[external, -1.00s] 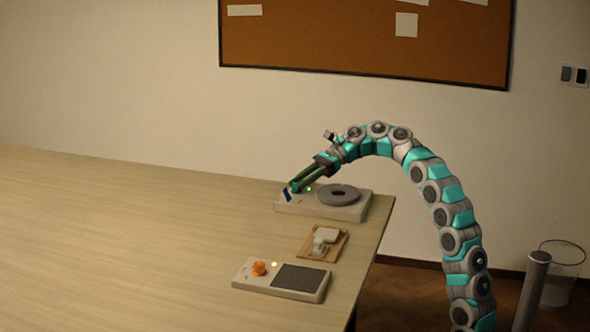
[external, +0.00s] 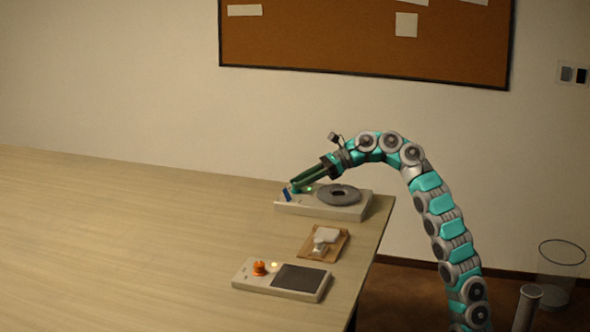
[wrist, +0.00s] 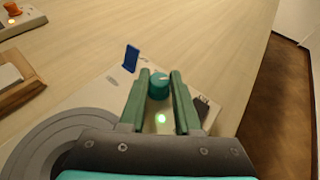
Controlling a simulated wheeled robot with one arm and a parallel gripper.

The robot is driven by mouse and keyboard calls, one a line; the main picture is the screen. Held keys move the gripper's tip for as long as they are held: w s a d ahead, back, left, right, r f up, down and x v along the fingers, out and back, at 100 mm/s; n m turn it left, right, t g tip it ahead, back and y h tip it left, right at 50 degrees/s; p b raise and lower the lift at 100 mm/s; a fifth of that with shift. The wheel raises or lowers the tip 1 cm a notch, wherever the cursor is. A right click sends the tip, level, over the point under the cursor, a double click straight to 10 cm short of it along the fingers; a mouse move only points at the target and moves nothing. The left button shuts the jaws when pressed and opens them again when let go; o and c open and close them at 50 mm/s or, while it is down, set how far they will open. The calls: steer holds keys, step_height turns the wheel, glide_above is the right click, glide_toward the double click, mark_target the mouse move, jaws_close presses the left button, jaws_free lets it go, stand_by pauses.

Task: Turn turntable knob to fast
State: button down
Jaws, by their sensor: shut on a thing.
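The turntable (external: 320,211) is a low pale box with a grey disc (external: 338,194) at the table's far right corner. Its teal knob (wrist: 159,86) shows in the wrist view with a pale pointer mark on top. My gripper (wrist: 161,76) is shut on this knob, with one green finger on each side. In the external view my gripper (external: 296,186) comes down from the right and mostly hides the knob. A green light (wrist: 161,119) glows beside the knob. A blue upright tab (wrist: 131,57) stands near it on the box. I cannot read any speed marks.
A wooden tray (external: 309,252) with white pieces lies nearer on the table. In front of it is a second pale box (external: 290,291) with an orange knob (external: 259,268) and a dark panel. The table's left side is clear. A corkboard (external: 370,40) hangs behind.

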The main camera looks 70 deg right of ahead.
steer(key=shift+d+f, duration=0.15)
steer(key=shift+f, duration=0.15)
steer(key=c, duration=0.9)
jaws_free()
steer(key=shift+o, duration=1.4)
steer(key=shift+r, duration=0.1)
steer(key=v, duration=0.7)
steer(key=shift+s+r, duration=0.15)
steer(key=shift+s, duration=0.2)
